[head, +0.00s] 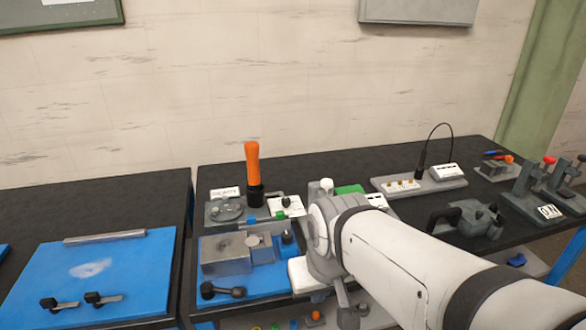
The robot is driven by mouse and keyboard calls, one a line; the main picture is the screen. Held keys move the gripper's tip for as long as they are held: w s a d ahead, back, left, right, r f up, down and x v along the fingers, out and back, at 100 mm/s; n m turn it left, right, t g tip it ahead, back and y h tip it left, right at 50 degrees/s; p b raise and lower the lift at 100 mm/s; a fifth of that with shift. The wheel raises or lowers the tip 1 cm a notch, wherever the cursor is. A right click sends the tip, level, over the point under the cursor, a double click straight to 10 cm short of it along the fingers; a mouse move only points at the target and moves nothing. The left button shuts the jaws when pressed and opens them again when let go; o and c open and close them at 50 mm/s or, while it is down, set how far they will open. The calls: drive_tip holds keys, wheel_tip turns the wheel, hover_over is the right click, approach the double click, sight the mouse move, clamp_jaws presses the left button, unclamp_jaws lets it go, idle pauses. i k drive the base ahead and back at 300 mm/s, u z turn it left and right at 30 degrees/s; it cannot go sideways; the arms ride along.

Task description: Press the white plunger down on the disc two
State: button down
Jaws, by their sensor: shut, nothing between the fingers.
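A small white-topped upright piece (326,185), which may be the white plunger, stands just behind my wrist. Its lower part is hidden by my arm, so I cannot tell what it sits on. A grey round fixture (224,211) stands at the back left of the near bench, behind the blue plate. I cannot make out which part is disc two. My white arm reaches in from the lower right, and its wrist covers the middle of the bench.
A blue plate (270,284) carries a grey block. An orange-handled tool (252,165) stands tall behind it. A blue board (90,270) lies on the left bench. To the right are a grey panel with a cable (437,184), a dark clamp (466,217) and grey stands (528,180).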

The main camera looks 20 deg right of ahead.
sight(327, 183)
drive_tip(key=k, duration=1.2)
drive_tip(key=z, duration=0.65)
drive_tip(key=i, duration=1.7)
drive_tip(key=u, duration=0.05)
